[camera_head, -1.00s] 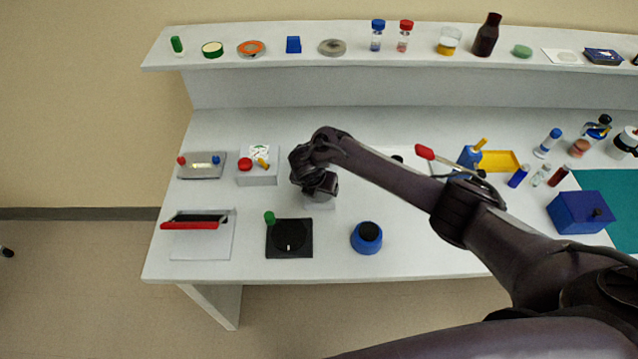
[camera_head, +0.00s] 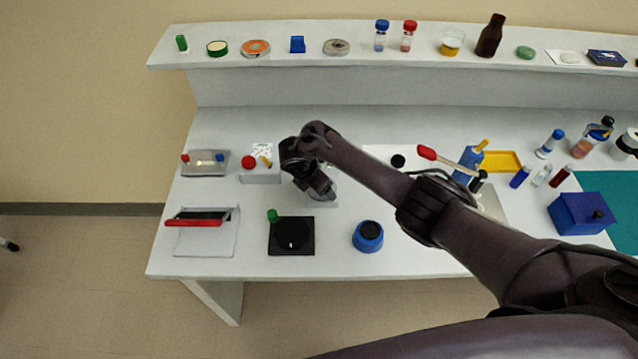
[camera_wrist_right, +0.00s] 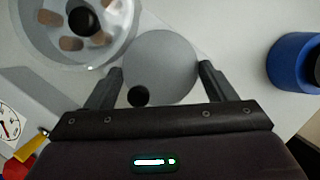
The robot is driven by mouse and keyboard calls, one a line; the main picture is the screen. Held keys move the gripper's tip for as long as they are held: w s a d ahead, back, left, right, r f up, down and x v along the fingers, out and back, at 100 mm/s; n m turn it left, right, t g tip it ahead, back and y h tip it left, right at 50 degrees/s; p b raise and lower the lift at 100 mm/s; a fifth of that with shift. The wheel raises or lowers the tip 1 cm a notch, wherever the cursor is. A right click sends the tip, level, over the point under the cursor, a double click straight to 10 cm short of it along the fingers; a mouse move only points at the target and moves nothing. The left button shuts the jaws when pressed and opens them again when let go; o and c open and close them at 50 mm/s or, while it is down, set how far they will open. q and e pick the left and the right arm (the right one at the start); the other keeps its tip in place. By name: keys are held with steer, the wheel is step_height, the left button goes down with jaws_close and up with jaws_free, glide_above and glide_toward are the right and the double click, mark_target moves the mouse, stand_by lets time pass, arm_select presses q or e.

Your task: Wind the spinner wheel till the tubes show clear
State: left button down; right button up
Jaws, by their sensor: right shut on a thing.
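The spinner wheel, a flat grey disc (camera_wrist_right: 160,55) with a black knob (camera_wrist_right: 138,96), lies between the two fingers of my right gripper (camera_wrist_right: 162,70) in the right wrist view. The gripper is shut on the wheel. Beside it is a clear round bowl (camera_wrist_right: 128,42) with a black hub and several brownish tubes (camera_wrist_right: 72,44), cut off by the top edge. In the head view my right gripper (camera_head: 328,191) points down at the spinner, which it mostly hides. My left gripper is not in view.
A white box with a red button (camera_head: 249,162) stands left of my gripper. A black plate with a round dial (camera_head: 291,235) and a blue round pot (camera_head: 368,237) stand in front. Bottles and dishes line the back shelf (camera_head: 225,63).

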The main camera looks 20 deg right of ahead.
steer(key=shift+w+r, duration=0.1)
steer(key=shift+r, duration=0.05)
steer(key=o, duration=1)
steer(key=p+v, duration=0.1)
steer(key=v, duration=0.6)
steer(key=shift+a+r, duration=0.15)
steer(key=shift+r, duration=0.15)
